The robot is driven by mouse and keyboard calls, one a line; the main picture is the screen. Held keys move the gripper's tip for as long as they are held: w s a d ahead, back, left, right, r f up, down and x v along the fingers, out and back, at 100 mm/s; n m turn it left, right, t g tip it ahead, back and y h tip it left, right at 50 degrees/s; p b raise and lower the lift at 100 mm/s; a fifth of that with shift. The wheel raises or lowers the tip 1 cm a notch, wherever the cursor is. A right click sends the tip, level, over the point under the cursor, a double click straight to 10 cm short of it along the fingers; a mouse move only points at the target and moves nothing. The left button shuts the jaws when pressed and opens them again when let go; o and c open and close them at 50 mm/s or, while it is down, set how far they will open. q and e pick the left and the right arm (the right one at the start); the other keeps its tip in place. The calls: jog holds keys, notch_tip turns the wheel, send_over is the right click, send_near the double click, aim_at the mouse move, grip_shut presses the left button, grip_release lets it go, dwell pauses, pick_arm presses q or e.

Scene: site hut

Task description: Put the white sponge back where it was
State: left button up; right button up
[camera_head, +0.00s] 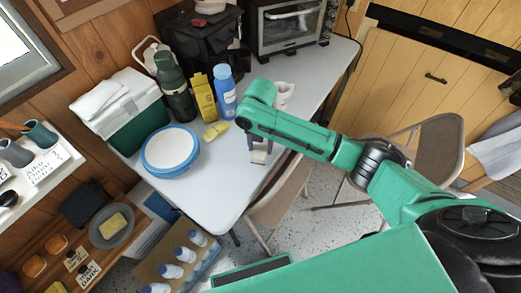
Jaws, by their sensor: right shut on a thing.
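My right gripper (259,149) points down over the white table (225,185), near its front edge. It is shut on a small whitish block, which looks like the white sponge (260,157). The gripper partly hides the block, and I cannot tell whether it touches the table. My left gripper is not in view.
A yellowish block (215,130) lies left of the gripper, by a blue bottle (224,92) and a yellow pack (202,98). A blue-rimmed round container (170,149), a dark green flask (174,88) and a cooler (128,112) stand further left. A white mug (284,94) stands behind my arm.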

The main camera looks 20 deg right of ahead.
aim_at(260, 149)
jog(key=shift+f, duration=1.3)
jog(key=o, duration=1.2)
jog(key=shift+f, duration=0.1)
notch_tip(260, 149, up, 12)
jog(key=shift+r, duration=0.15)
